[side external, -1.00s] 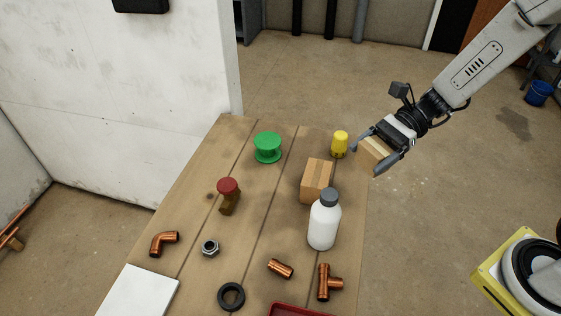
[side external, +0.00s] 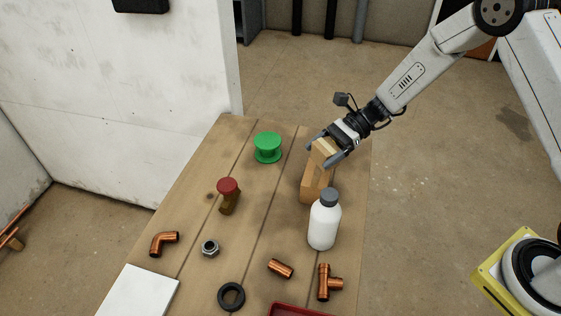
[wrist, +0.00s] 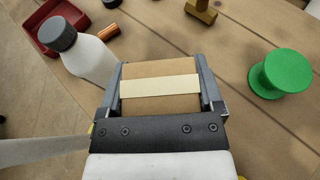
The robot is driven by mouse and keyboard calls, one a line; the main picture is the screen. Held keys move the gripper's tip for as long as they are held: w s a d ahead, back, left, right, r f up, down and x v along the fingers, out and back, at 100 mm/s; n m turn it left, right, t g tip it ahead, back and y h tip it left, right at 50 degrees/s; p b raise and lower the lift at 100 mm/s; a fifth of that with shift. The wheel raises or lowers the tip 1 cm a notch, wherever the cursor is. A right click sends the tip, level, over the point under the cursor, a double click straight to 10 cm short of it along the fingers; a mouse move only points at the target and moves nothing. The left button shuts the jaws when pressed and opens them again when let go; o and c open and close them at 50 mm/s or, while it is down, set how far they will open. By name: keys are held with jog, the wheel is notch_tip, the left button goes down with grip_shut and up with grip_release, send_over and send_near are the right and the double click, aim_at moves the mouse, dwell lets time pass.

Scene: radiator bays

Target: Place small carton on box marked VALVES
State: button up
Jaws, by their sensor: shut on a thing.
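My gripper (side external: 325,155) is shut on the small carton (side external: 323,152), a brown box with a pale tape strip. The carton also shows between the fingers in the wrist view (wrist: 160,88). No VALVES marking is readable in either view.
A white bottle (side external: 323,222) with a grey cap stands close in front of the box. A green spool (side external: 267,147) and a red-knobbed brass valve (side external: 228,194) stand to the left. Copper fittings, a nut (side external: 210,248) and a black ring (side external: 231,296) lie nearer. The table's right edge is close.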

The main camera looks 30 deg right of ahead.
aim_at(315, 174)
jog(key=shift+w+a+f, duration=0.1)
jog(key=shift+w+f, duration=0.45)
jog(key=shift+f, duration=0.1)
jog(key=shift+w+f, duration=0.25)
jog(key=shift+f, duration=1.55)
jog(key=shift+f, duration=0.1)
jog(key=o, duration=1)
jog(key=shift+f, duration=0.1)
jog(key=shift+o, duration=0.2)
